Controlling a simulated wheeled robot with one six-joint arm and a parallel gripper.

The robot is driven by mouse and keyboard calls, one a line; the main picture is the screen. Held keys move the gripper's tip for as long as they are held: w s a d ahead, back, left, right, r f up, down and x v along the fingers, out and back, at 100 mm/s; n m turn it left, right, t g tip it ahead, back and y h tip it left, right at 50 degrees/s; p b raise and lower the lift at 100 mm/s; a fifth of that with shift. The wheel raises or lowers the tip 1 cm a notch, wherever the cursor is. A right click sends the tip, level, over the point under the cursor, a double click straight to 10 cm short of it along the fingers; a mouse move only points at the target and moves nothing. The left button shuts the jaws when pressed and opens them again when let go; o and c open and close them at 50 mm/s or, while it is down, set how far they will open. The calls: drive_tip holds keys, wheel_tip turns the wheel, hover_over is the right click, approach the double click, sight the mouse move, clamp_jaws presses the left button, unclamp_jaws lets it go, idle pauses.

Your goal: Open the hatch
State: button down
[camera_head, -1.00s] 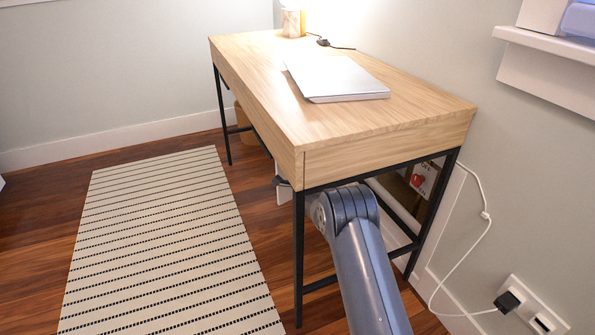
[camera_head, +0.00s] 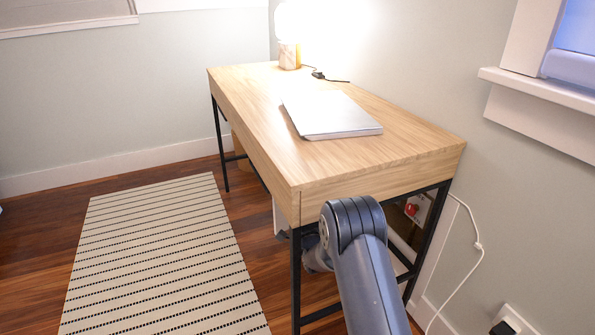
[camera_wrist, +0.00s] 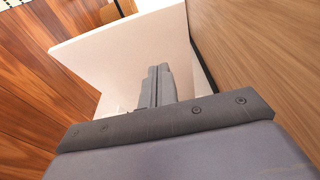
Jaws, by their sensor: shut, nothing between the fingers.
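The hatch appears to be the white panel standing out from the wall under the desk; it fills the upper middle of the wrist view (camera_wrist: 125,45). In the head view only a narrow white strip (camera_head: 279,214) of it shows past the desk's front leg. My gripper (camera_wrist: 157,72) is shut and empty, its fingers pointing toward the panel, in front of its face. I cannot tell if they touch it. In the head view my gripper is mostly hidden behind the desk leg and my arm.
The wooden desk (camera_head: 370,150) with black legs stands over my arm, close on the right in the wrist view. A laptop (camera_head: 328,113) and lamp (camera_head: 288,52) are on it. A white cable (camera_head: 465,275) hangs at right. The striped rug (camera_head: 155,255) is clear.

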drive_tip(key=shift+w, duration=0.15)
drive_tip(key=b+x, duration=0.4)
drive_tip(key=x, duration=0.6)
drive_tip(key=shift+w, duration=0.25)
drive_tip(key=shift+s, duration=0.1)
idle(0.4)
